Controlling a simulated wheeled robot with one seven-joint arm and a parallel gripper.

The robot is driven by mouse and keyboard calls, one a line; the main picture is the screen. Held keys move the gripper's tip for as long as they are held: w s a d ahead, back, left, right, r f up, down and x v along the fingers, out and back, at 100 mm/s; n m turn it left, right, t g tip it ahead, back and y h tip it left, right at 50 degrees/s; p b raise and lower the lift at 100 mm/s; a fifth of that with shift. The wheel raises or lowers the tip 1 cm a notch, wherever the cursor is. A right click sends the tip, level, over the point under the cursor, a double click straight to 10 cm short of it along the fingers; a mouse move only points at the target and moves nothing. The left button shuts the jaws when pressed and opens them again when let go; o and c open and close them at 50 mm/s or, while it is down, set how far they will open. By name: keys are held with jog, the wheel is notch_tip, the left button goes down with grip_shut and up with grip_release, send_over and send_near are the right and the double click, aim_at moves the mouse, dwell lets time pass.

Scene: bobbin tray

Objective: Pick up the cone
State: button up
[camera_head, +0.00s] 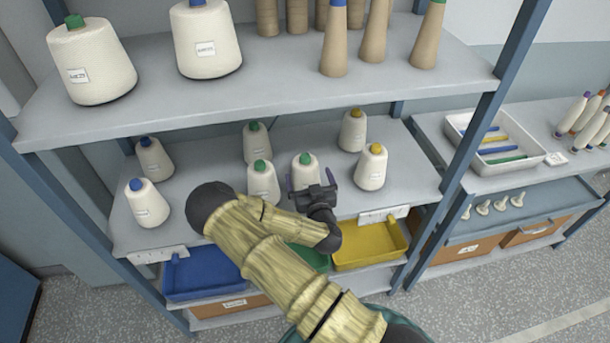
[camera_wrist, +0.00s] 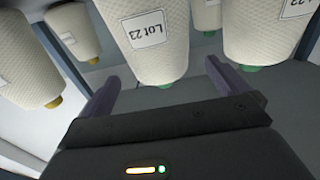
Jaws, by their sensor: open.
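A white yarn cone with a green tip (camera_head: 305,168) stands upright on the middle shelf, directly in front of my gripper (camera_head: 311,182). In the wrist view this cone (camera_wrist: 145,40) appears upside down with a "Lot 23" label, lying between the lines of my two fingers. My gripper (camera_wrist: 162,74) is open, its fingers apart and nothing held. Whether the fingertips reach alongside the cone is hard to tell. A second green-tipped cone (camera_head: 263,182) stands close by on the left; it also shows in the wrist view (camera_wrist: 262,30).
Another green-tipped cone (camera_head: 257,145) stands behind. Yellow-tipped cones (camera_head: 371,168) are on the right, blue-tipped cones (camera_head: 148,205) on the left. The upper shelf (camera_head: 270,88) overhangs. Below are a blue tray (camera_head: 203,275) and a yellow tray (camera_head: 370,252).

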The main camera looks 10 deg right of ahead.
aim_at(305, 165)
jog(key=shift+w, duration=0.25)
jog(key=shift+w+r+p, duration=0.1)
jog(key=shift+w+p, duration=0.55)
jog(key=shift+w, duration=0.05)
jog(key=shift+w+f+p, duration=0.2)
jog(key=shift+w+p, duration=0.7)
jog(key=shift+w, duration=1)
jog(key=shift+c, duration=0.4)
jog(key=c, duration=1.5)
jog(key=shift+c, duration=0.2)
jog(key=shift+r, duration=0.15)
